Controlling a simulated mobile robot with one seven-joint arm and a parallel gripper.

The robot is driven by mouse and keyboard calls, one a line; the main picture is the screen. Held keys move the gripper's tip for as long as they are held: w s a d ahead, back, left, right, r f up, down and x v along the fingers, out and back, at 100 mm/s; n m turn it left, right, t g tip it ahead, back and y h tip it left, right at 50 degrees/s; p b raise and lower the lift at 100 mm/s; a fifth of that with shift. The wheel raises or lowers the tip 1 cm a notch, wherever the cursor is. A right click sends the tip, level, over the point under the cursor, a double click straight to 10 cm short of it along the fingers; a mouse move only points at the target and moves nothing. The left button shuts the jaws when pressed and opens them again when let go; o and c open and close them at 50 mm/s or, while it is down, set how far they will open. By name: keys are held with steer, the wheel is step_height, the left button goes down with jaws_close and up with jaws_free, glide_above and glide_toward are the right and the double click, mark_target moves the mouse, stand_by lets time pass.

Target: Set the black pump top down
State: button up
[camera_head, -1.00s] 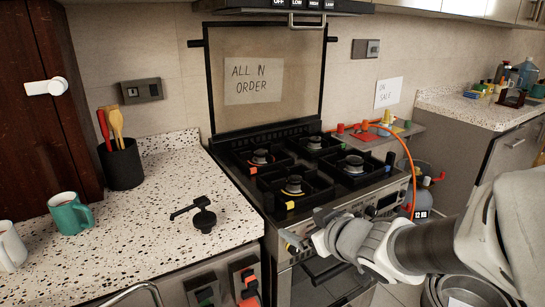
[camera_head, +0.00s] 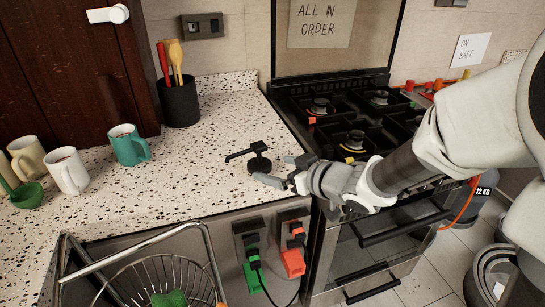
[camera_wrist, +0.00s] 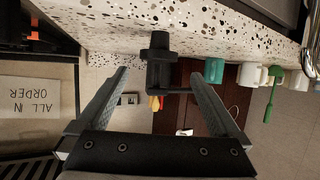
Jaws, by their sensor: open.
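The black pump top (camera_head: 260,163) stands on its round base on the speckled counter, near the counter's edge beside the stove. Its spout points left in the head view. My gripper (camera_head: 278,170) is open just to the right of it, at about counter height. In the wrist view, which is upside down, the pump top (camera_wrist: 160,55) appears beyond and between the spread fingers (camera_wrist: 160,73). Nothing is held. I cannot tell exactly how far the fingertips are from it.
The stove (camera_head: 350,130) is to the right. A teal mug (camera_head: 129,146), white mug (camera_head: 68,170), cream mug (camera_head: 27,158), green ladle (camera_head: 27,194) and black utensil holder (camera_head: 179,102) stand on the left. A wire rack (camera_head: 150,270) and plugged sockets (camera_head: 270,245) are below. Counter around the pump top is clear.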

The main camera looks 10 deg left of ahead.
mark_target(261, 164)
steer(key=b+x, duration=0.2)
steer(key=x, duration=0.5)
steer(key=shift+w+a+f, duration=0.1)
steer(key=shift+w+f, duration=0.1)
steer(key=shift+f, duration=0.05)
steer(key=shift+r, duration=0.1)
steer(key=c, duration=1.4)
